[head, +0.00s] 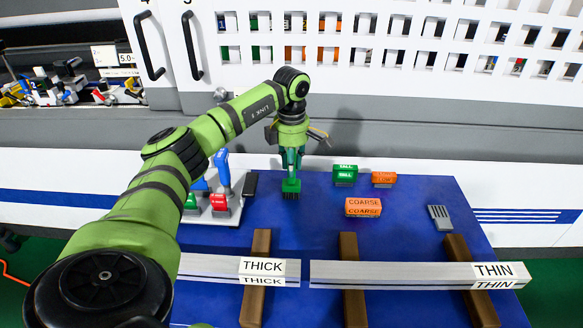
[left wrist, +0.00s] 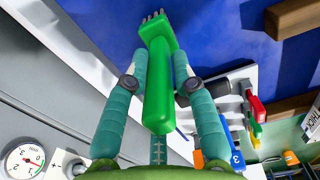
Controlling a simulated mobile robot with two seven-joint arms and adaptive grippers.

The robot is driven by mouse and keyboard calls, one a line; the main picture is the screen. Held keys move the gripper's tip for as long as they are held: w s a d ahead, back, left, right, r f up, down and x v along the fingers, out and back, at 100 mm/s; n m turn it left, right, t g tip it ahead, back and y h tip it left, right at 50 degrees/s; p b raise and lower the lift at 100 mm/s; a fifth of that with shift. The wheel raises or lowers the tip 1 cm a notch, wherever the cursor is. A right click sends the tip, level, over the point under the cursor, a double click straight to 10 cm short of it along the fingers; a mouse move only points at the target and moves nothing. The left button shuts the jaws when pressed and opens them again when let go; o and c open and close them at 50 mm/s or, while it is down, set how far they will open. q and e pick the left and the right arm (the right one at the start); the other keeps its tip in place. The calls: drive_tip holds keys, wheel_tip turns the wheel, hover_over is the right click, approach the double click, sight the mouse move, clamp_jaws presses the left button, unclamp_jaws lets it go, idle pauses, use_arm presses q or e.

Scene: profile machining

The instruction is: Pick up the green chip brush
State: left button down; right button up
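The green chip brush (head: 291,185) is upright below my left gripper (head: 291,155) at the back left of the blue mat, bristles down. In the left wrist view the brush handle (left wrist: 158,90) lies between the two teal fingers of my left gripper (left wrist: 160,68). The fingertips press close on both sides of the handle, and the head and bristles stick out beyond them. Whether the bristles touch the mat is hard to tell. My right gripper is not in view.
Green TALL (head: 345,175) and orange COARSE (head: 363,207) blocks and a grey comb-like piece (head: 440,217) lie on the mat (head: 410,190). A rack of coloured tools (head: 226,218) stands left. THICK (head: 215,266) and THIN (head: 400,274) profiles lie on wooden bars in front.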

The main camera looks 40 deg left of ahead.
use_arm(q)
drive_tip(key=c, duration=1.1)
unclamp_jaws()
